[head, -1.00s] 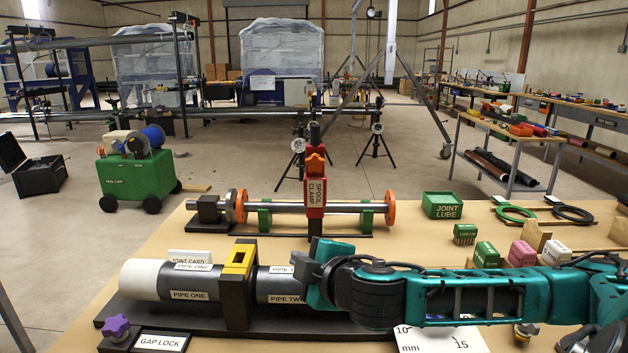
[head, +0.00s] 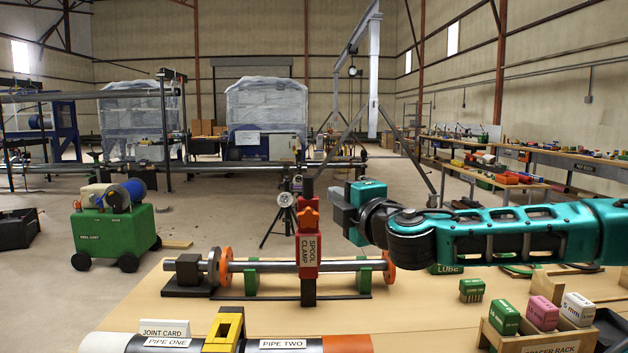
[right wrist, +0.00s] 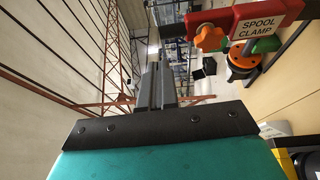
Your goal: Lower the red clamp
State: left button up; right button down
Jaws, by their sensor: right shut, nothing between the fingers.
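My left gripper is out of view.
The spool pipe (head: 258,266) with orange flanges rests on green supports. In front lie pipe one and pipe two under a yellow clamp (head: 223,329). A spacer rack (head: 535,335) with coloured blocks stands at the right. The bench between spool and rack is mostly clear.

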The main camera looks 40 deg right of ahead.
aim_at(308, 179)
pick_arm(q)
jog(key=p, duration=0.1)
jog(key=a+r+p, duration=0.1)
jog(key=p, duration=0.1)
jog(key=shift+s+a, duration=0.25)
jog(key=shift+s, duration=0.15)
pick_arm(e)
jog(key=x, duration=1.1)
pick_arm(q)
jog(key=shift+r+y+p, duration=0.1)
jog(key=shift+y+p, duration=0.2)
pick_arm(e)
jog(key=shift+r, duration=0.1)
jog(key=shift+w+d+r+p, duration=0.25)
jog(key=shift+w+d+p, duration=0.2)
jog(key=shift+w, duration=0.1)
pick_arm(q)
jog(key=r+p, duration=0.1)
jog(key=p, duration=0.1)
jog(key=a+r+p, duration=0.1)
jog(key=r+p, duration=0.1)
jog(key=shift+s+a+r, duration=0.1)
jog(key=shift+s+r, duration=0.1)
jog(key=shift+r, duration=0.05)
pick_arm(e)
jog(key=w+d+f, duration=0.2)
jog(key=w+d, duration=0.8)
jog(key=w, duration=0.2)
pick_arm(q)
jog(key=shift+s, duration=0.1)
